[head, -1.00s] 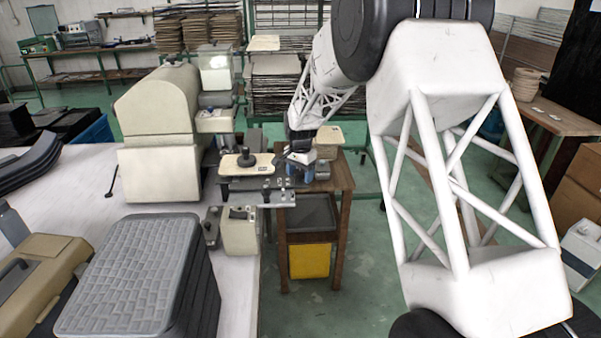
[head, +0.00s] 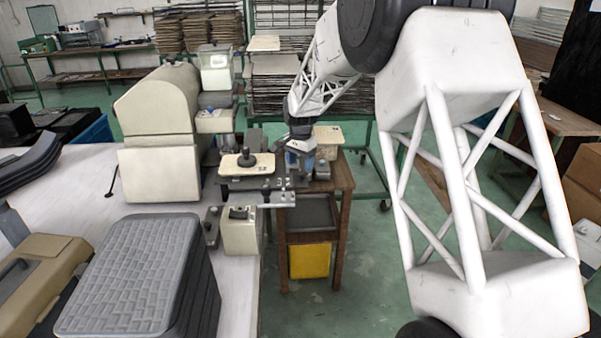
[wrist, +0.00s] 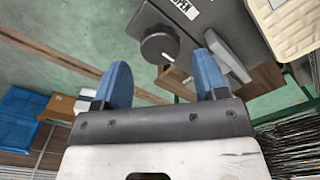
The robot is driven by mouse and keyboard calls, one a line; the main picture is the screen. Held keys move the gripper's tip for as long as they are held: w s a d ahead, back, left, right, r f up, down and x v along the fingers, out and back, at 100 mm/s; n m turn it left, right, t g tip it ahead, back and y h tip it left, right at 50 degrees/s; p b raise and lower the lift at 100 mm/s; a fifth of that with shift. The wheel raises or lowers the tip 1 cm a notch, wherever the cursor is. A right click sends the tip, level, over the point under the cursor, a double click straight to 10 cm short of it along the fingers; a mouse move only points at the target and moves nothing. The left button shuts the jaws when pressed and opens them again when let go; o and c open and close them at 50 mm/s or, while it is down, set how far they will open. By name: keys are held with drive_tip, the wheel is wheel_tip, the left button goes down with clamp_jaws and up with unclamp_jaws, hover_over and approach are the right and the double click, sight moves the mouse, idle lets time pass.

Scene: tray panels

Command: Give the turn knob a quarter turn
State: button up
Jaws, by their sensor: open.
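The turn knob (wrist: 160,44) is a dark round knob with a short white mark on its lower right rim in the wrist view. It sits on a dark grey box (wrist: 205,22) with a label partly reading OPEN. My gripper (wrist: 160,62) is open, with its two blue fingers spread. The knob shows between and just beyond the fingertips, and nothing is held. Whether a finger touches it, I cannot tell. In the head view my gripper (head: 298,163) is over the far end of the bench, and I cannot make out the turn knob there.
A grey lever-like piece (wrist: 228,56) lies close by the right finger. A cream panel (wrist: 288,25) is at the upper right. In the head view, a cream plate with a black knob (head: 247,157) stands left of the gripper, and a wooden stand (head: 343,205) is beside it.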

sight(301, 173)
drive_tip(key=shift+r, duration=1.2)
drive_tip(key=shift+s+d+r, duration=0.15)
drive_tip(key=shift+s+r, duration=0.2)
drive_tip(key=s+d+r+n, duration=0.1)
drive_tip(key=s+d+r, duration=0.3)
drive_tip(key=s, duration=0.5)
drive_tip(key=s+d+r+n+t, duration=0.1)
drive_tip(key=s+d+r+n, duration=0.1)
drive_tip(key=s+r, duration=0.5)
drive_tip(key=s+d+r+n, duration=0.1)
drive_tip(key=s+d+r, duration=0.15)
drive_tip(key=s, duration=0.85)
drive_tip(key=s+d+f+n, duration=0.1)
drive_tip(key=s+d+n, duration=0.1)
drive_tip(key=s, duration=1.1)
drive_tip(key=s+d+f+n+t, duration=0.1)
drive_tip(key=s+d+f, duration=0.1)
drive_tip(key=s, duration=1.2)
drive_tip(key=shift+s+n+t, duration=0.15)
drive_tip(key=shift+n+t, duration=0.15)
drive_tip(key=shift+n, duration=0.1)
